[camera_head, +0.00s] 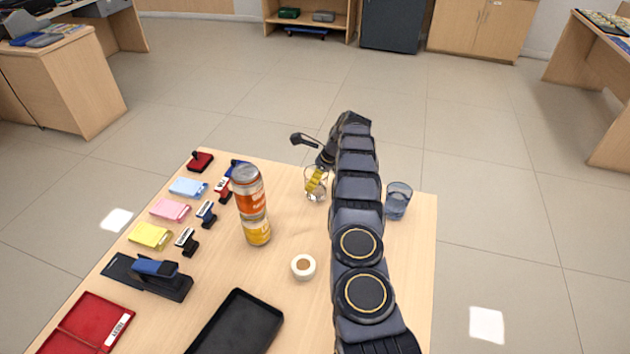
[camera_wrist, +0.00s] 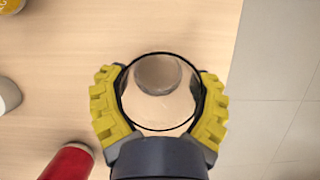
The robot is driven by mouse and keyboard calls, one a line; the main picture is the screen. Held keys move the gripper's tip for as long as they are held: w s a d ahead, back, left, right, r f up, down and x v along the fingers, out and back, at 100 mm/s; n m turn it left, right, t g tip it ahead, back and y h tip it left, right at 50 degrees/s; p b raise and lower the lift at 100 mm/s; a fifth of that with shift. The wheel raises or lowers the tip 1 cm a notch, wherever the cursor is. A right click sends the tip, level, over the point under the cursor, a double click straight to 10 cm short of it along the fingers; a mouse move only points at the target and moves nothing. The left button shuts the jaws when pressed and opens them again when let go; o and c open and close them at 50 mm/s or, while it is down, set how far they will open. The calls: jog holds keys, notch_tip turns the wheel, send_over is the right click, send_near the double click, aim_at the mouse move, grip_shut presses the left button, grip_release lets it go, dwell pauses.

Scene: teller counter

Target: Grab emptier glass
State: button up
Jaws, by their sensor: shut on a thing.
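My gripper (camera_head: 316,181) has yellow finger pads and is shut on a clear glass (camera_head: 317,197) near the table's far edge. In the wrist view, the pads of my gripper (camera_wrist: 160,100) press on both sides of the round-rimmed glass (camera_wrist: 160,115), which shows a grey disc inside and looks clear. A second glass (camera_head: 398,201), blue-tinted, stands upright to the right of my arm, apart from the gripper. The exact level in each glass is hard to read.
Stacked orange and yellow cans (camera_head: 252,205) stand left of the arm. A white cup (camera_head: 303,267), black tray (camera_head: 236,322) and stapler (camera_head: 155,273) are nearer. A red cylinder (camera_wrist: 70,163) lies close to the gripper, hidden in the head view. The floor is clear beyond the table.

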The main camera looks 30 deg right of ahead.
notch_tip(320, 180, up, 2)
jog(key=shift+r, duration=0.2)
jog(key=s+a+r, duration=0.5)
jog(key=s+r, duration=0.4)
jog(key=s, duration=0.4)
jog(key=shift+r, duration=0.35)
dwell(0.4)
dwell(0.5)
